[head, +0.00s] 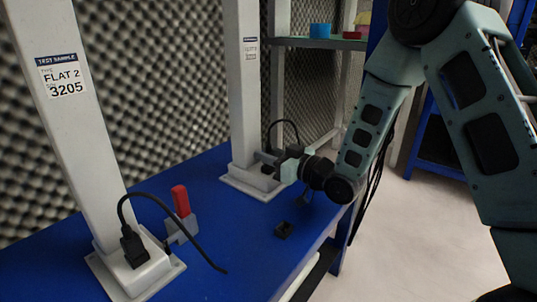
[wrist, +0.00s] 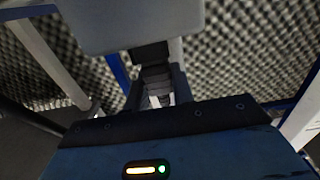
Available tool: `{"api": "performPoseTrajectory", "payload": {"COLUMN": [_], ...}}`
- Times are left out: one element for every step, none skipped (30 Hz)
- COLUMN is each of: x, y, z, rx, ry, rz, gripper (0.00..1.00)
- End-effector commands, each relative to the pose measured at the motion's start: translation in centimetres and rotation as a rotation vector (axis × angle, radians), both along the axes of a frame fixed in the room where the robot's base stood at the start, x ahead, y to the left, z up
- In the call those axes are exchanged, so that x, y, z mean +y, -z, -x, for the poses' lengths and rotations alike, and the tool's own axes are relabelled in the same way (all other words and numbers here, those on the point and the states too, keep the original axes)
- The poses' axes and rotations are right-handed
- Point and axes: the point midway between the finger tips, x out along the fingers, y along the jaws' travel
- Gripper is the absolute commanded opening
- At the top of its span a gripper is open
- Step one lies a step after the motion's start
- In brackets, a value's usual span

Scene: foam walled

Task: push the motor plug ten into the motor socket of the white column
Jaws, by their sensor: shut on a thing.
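My gripper (head: 268,160) is at the foot of the farther white column (head: 245,90), low over its base plate. It is shut on a black plug with a ribbed cable end, which shows between the fingers in the wrist view (wrist: 155,78). A black cable (head: 287,123) arcs up behind my gripper. The column's grey-white surface (wrist: 130,25) fills the top of the wrist view, close to the plug's front. The socket is hidden, so I cannot tell whether the plug touches or enters it. No number is readable on the plug.
A nearer white column (head: 62,110), labelled FLAT 2 3205, has a black plug (head: 133,246) with a loose cable at its foot. A red-handled grey piece (head: 181,203) stands beside it. Foam wall stands behind.

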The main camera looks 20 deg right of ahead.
Motion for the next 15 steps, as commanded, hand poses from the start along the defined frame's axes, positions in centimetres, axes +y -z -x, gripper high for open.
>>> {"api": "performPoseTrajectory", "payload": {"x": [0.00,0.00,0.01,0.00,0.01,0.01,0.00,0.01,0.00,0.00,-0.02,-0.09,-0.17,-0.29,-0.52], "y": [0.01,-0.01,-0.01,0.00,0.00,0.00,0.00,0.00,0.00,0.01,0.01,0.02,0.02,0.03,0.02], "z": [-0.01,-0.01,-0.01,-0.01,-0.01,-0.01,0.00,-0.01,0.00,0.00,0.02,0.10,0.20,0.35,0.62], "rx": [-0.001,-0.001,0.000,0.000,0.000,0.000,0.000,0.000,0.000,0.000,0.000,0.000,0.001,0.001,0.000], "ry": [0.000,0.000,0.000,0.000,0.000,0.000,0.000,0.000,0.000,0.000,0.000,0.000,0.001,0.001,0.002], "rz": [-0.001,-0.001,0.000,0.000,0.000,0.000,0.000,0.000,0.000,0.000,0.000,0.000,0.001,0.001,0.000], "gripper": [0.32,0.41,0.49,0.49,0.49,0.49,0.49,0.49,0.49,0.49,0.49,0.49,0.49,0.49,0.49]}}
